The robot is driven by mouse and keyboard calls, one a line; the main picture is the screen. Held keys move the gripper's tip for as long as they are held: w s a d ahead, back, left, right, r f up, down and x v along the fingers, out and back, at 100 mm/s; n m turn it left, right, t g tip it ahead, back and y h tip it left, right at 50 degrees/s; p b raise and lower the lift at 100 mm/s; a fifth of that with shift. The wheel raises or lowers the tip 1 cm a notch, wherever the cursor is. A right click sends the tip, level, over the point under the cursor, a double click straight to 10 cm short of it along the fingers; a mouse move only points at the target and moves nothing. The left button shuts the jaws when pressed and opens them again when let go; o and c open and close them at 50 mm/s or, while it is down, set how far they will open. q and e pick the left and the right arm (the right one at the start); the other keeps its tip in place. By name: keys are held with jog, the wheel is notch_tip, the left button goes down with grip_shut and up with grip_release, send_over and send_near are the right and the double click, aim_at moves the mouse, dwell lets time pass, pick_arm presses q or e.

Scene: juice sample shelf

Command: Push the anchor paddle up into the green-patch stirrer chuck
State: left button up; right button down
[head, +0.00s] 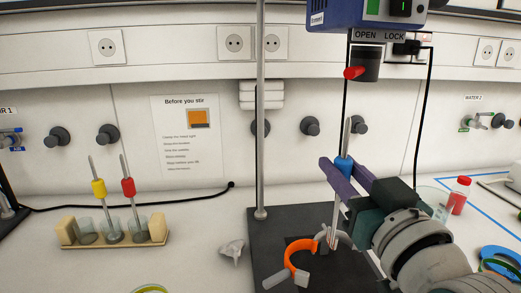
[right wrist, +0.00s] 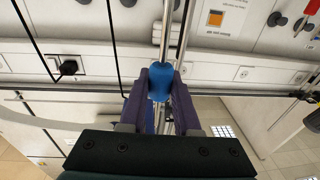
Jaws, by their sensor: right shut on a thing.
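The stirrer motor (head: 335,14) with a green patch hangs at the top right. Its dark chuck (head: 365,64) points down below the OPEN LOCK label, with a red lever (head: 354,73) on its left side. My right gripper (head: 343,167) is shut on the blue collar of the paddle (head: 344,164), also seen in the right wrist view (right wrist: 160,80). The paddle's metal shaft stands nearly upright, its top end below the chuck and apart from it. Its lower end is hard to tell from grey parts near the stand base. My left gripper is out of view.
A stand rod (head: 261,120) rises from a dark base plate (head: 262,230). An orange clamp ring (head: 290,255) sits low in front. A wooden rack (head: 158,230) holds glasses and yellow and red paddles at left. A red-capped bottle (head: 459,196) stands right of my gripper.

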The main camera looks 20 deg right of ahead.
jog(key=w+d+f+m+h, duration=0.1)
jog(key=w+d+f+h, duration=0.1)
jog(key=w+d, duration=0.15)
jog(key=r+p, duration=0.5)
jog(key=shift+s+d+r, duration=0.2)
jog(key=shift+s+d, duration=0.05)
jog(key=shift+d, duration=0.05)
dwell(0.6)
jog(key=shift+r+p, duration=1.3)
jog(key=shift+p, duration=0.1)
dwell(0.4)
jog(key=shift+r+p, duration=1.25)
jog(key=shift+r, duration=0.1)
